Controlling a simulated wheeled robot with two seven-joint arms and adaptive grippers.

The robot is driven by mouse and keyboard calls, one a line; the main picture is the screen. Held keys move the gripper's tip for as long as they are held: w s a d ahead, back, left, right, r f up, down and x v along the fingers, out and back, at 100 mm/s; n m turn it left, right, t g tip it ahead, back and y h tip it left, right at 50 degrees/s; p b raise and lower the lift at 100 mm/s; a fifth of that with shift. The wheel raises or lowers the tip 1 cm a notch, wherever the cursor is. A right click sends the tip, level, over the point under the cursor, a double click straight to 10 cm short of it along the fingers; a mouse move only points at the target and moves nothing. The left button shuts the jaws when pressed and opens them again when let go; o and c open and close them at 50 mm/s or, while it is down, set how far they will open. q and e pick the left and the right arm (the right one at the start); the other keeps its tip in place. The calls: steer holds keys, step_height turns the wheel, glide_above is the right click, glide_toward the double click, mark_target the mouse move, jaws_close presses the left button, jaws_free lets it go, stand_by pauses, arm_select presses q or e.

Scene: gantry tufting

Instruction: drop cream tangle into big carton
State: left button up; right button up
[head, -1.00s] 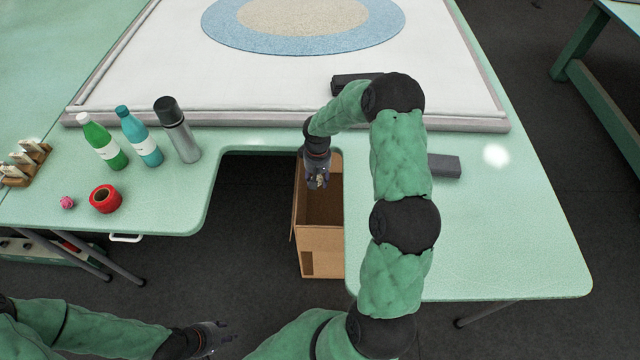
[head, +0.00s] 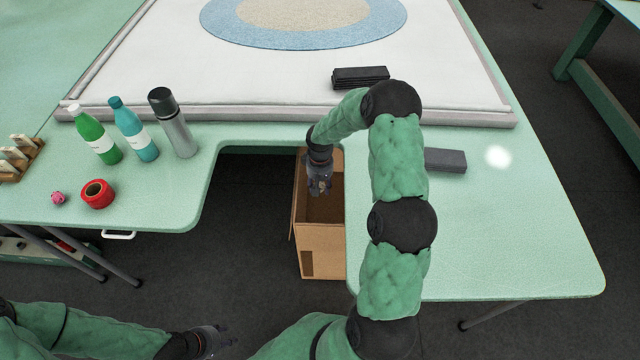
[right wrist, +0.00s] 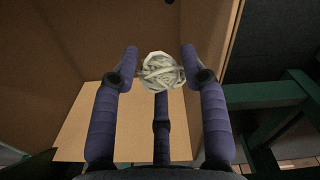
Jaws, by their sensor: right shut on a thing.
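The big carton (head: 322,240) is an open brown cardboard box on the floor, in the table's cut-out. My right gripper (head: 320,190) points down into its open top. In the right wrist view the cream tangle (right wrist: 160,72), a small pale ball of yarn, sits between the fingertips of the right gripper (right wrist: 160,75), which is shut on it. The carton's inner walls and floor (right wrist: 100,125) show behind it. In the head view the tangle is too small to make out. My left gripper (head: 218,341) is low in the picture, empty, its fingers apart.
On the table's left are a green bottle (head: 98,138), a teal bottle (head: 134,131), a grey flask (head: 175,125), red tape (head: 97,194) and a pink ball (head: 58,198). A dark grey block (head: 446,160) lies right of my right arm. The table edge borders the carton.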

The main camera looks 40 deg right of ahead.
mark_target(320, 184)
steer(key=o, duration=0.8)
steer(key=shift+r, duration=0.1)
step_height(320, 184, up, 12)
steer(key=shift+f, duration=0.1)
stand_by(0.4)
